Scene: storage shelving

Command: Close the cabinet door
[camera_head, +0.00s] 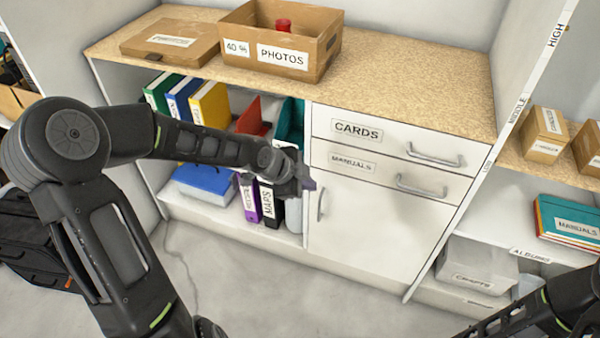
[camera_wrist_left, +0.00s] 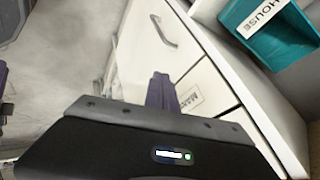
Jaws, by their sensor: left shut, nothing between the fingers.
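The white cabinet door (camera_head: 365,215) is below two drawers in the head view and looks flush, or nearly flush, with the cabinet front. Its upright metal handle (camera_head: 321,205) is near its left edge. My left gripper (camera_head: 307,184) is shut and empty, at the door's upper left edge, just above the handle. In the left wrist view its purple fingers (camera_wrist_left: 160,92) are together in front of the white front, with the door handle (camera_wrist_left: 163,30) beyond them. I cannot tell whether the fingertips touch the door. My right gripper is out of view.
The drawers labelled CARDS (camera_head: 357,130) and MANUALS (camera_head: 352,163) are shut. Open shelves with binders (camera_head: 210,104) are left of the door. A PHOTOS box (camera_head: 285,55) stands on the wooden top (camera_head: 410,85). The floor (camera_head: 280,290) in front is clear.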

